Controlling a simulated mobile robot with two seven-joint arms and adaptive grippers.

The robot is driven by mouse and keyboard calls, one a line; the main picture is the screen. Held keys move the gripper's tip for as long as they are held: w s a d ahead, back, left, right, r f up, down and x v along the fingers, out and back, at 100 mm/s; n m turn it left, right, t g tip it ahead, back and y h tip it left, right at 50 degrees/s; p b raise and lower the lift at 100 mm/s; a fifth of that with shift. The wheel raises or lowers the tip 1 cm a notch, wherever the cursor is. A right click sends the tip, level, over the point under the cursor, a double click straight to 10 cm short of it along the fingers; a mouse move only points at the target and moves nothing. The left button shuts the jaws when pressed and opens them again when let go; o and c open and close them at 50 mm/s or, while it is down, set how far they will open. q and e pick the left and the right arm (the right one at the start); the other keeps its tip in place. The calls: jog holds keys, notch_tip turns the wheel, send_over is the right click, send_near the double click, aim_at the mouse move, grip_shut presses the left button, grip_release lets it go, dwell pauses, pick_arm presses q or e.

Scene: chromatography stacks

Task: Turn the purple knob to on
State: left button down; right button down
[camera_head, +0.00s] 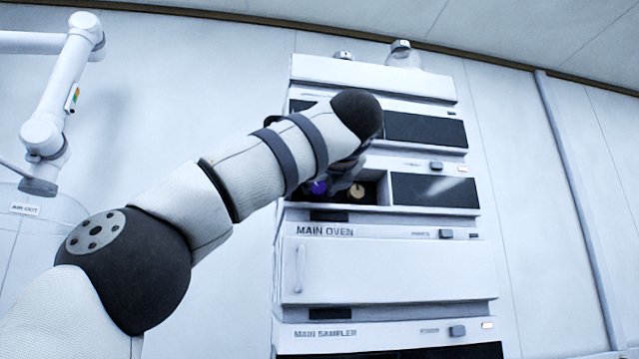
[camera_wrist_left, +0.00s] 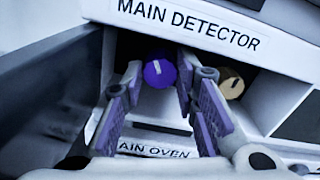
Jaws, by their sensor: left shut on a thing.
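The purple knob (camera_wrist_left: 159,74) sits in a dark recess of the main detector, under its printed label. A short white mark on its face points roughly upward. In the head view the knob (camera_head: 319,187) shows just below my left forearm. My left gripper (camera_wrist_left: 158,66) is shut on the knob, with one finger on each side of it. In the head view my arm hides most of that gripper (camera_head: 345,172). My right gripper is not in view.
A tan-gold knob (camera_wrist_left: 231,83) sits right of the purple one in the same recess, close to my right-hand finger. A dark panel (camera_wrist_left: 50,85) stands at the left. The main oven (camera_head: 390,270) is below, and glassware (camera_head: 403,55) stands on top of the stack.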

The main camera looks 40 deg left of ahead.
pick_arm(q)
jog(key=shift+m, duration=3.4)
jog(key=c, duration=1.3)
grip_release()
jog(key=v, duration=1.2)
jog(key=shift+d, duration=0.1)
jog(key=shift+w, duration=0.1)
